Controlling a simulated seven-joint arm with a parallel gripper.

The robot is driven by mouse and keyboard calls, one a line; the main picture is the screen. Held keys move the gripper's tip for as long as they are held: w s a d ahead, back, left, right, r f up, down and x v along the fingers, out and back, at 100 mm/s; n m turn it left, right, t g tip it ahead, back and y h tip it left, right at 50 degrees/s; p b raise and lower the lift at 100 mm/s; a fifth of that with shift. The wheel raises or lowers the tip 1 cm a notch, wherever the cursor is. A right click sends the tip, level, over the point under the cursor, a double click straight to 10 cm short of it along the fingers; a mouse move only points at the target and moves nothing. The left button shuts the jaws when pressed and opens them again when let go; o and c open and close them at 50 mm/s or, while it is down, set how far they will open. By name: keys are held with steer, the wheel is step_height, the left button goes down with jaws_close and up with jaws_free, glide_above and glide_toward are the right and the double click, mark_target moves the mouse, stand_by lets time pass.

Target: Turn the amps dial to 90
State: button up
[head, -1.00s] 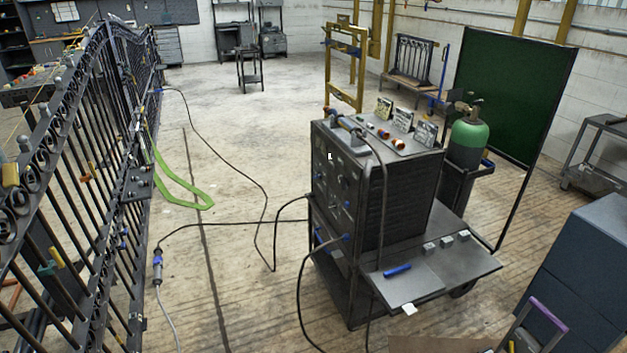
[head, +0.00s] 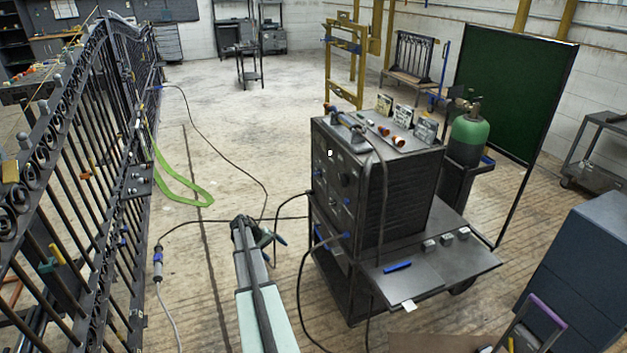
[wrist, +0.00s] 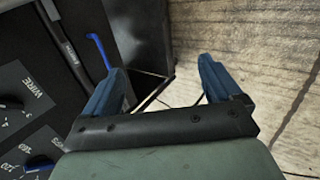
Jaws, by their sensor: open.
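The dark welding machine (head: 400,200) stands on a cart, its dial panel (head: 335,175) facing left in the head view. The individual dials are too small to read there. In the wrist view, a plate marked WIRE (wrist: 35,92) is at the left edge. Below it, a numbered dial plate with a blue knob (wrist: 40,164) is cut off at the lower left.
A blue lever-like part (wrist: 99,52) and a dark bar (wrist: 65,45) are near my left finger. Cables hang before the machine. The cart shelf (head: 455,250) juts out right. A black iron gate (head: 75,190) lines the left.

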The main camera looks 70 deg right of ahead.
steer(key=w+d+r+m+g+h, duration=0.25)
steer(key=d+r, duration=0.35)
steer(key=d, duration=0.4)
steer(key=w+d+r+m+g+h, duration=0.1)
steer(key=w+d+r+g+h, duration=0.15)
steer(key=d+r, duration=0.45)
steer(key=m+g+h, duration=0.3)
steer(key=m, duration=0.4)
glide_toward(317, 173)
steer(key=w+a+f, duration=0.1)
steer(key=w+f, duration=0.1)
steer(key=w, duration=0.2)
steer(key=x, duration=1.2)
steer(key=shift+s+d, duration=0.3)
steer(key=shift+f, duration=0.1)
steer(key=c, duration=1.1)
steer(key=shift+o, duration=0.2)
steer(key=shift+n, duration=0.25)
